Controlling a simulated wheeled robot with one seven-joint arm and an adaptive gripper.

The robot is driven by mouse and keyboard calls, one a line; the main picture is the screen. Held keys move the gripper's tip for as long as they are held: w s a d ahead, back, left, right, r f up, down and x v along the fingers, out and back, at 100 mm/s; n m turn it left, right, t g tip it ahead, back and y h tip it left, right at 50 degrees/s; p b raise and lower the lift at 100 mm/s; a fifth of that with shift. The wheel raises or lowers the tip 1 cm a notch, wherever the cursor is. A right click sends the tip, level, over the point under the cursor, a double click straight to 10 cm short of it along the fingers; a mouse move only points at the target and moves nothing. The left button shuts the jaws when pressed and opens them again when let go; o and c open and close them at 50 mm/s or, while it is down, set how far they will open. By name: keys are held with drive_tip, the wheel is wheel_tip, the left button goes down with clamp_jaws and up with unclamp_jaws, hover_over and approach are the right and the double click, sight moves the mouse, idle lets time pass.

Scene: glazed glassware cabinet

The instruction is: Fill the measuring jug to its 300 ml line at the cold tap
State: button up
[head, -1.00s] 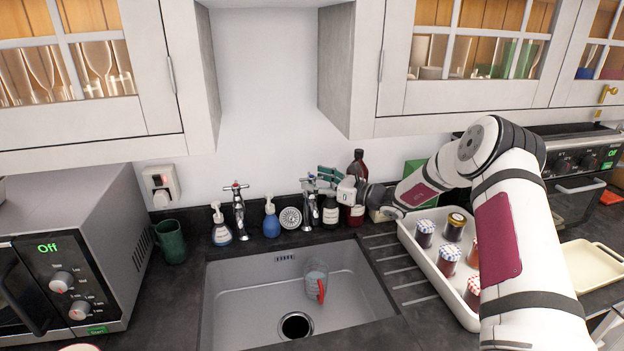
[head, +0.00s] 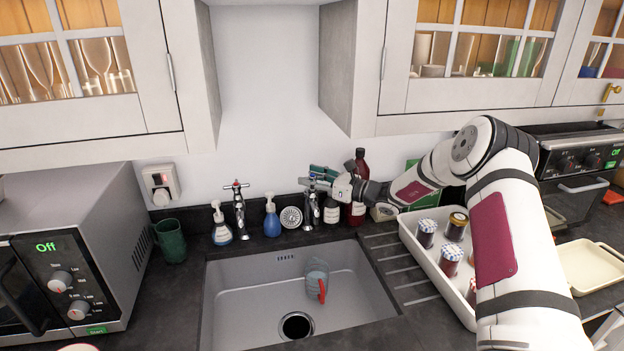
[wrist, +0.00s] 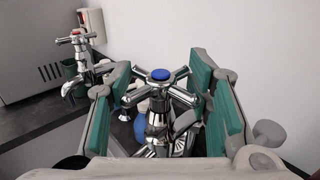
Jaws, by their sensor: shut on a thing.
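The measuring jug (head: 317,283), clear with a red handle, stands in the sink (head: 255,299) below and in front of the cold tap (head: 311,213). Its lines and water level are too small to read, and I cannot make out a stream. In the wrist view the cold tap's chrome cross handle (wrist: 160,88) has a blue cap. My gripper (wrist: 160,95), with green pads, is around this handle and shut on it. In the head view my gripper (head: 322,177) is at the tap top, partly hiding the handle.
The red-capped hot tap (head: 239,208) stands to the left, with soap bottles (head: 271,217) beside the taps. Dark bottles (head: 357,190) stand close to my gripper. A white tray of jars (head: 430,262) is at right. The sink has free room around the jug.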

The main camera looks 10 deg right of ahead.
drive_tip(key=shift+w+d+n+g+y+b, duration=0.1)
drive_tip(key=shift+w+n+g+y+b, duration=0.15)
drive_tip(key=shift+b, duration=0.3)
drive_tip(key=shift+s, duration=0.2)
drive_tip(key=o, duration=1.2)
drive_tip(key=shift+c, duration=0.2)
drive_tip(key=v, duration=1.2)
drive_tip(key=shift+w+d, duration=0.1)
drive_tip(key=shift+n, duration=0.25)
